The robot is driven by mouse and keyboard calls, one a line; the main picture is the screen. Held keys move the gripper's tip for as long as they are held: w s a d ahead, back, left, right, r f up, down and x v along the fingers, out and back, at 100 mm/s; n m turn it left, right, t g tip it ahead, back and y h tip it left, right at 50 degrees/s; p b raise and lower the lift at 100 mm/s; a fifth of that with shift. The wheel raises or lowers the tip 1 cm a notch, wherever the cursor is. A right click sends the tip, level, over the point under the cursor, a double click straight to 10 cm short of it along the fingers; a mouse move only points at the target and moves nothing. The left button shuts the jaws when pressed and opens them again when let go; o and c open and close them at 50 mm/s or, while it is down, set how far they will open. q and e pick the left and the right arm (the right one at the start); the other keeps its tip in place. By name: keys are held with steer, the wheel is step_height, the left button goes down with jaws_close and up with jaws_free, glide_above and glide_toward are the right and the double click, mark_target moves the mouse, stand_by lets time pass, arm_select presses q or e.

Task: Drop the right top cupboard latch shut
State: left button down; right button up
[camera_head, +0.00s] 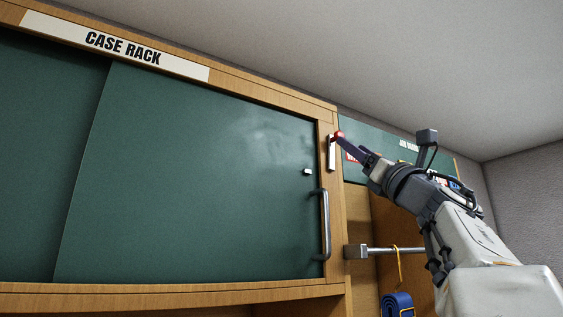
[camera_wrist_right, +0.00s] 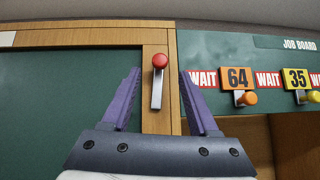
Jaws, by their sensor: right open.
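The right top cupboard latch (camera_head: 332,153) is a pale metal bar with a red knob on the wooden frame right of the green sliding door (camera_head: 200,170). In the right wrist view the latch (camera_wrist_right: 157,88) hangs roughly vertical, with its red knob (camera_wrist_right: 160,61) at the top. My right gripper (camera_head: 347,141) is at the latch in the head view. In the right wrist view its purple fingers (camera_wrist_right: 157,78) are open, one on each side of the latch, with gaps to it. My left gripper is not in view.
A vertical grey door handle (camera_head: 325,225) and a small white block (camera_head: 307,171) are on the door. A job board (camera_wrist_right: 245,60) with orange and yellow pegs lies right of the latch. A rail (camera_head: 385,250) with a blue roll (camera_head: 398,304) hangs below.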

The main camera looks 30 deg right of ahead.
mark_target(341, 135)
steer(key=p+x, duration=0.2)
steer(key=x, duration=0.2)
steer(key=shift+r+p, duration=0.35)
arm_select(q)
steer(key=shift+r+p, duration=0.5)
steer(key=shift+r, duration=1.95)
arm_select(e)
steer(key=shift+w+r, duration=0.35)
steer(key=shift+w, duration=0.2)
jaws_close()
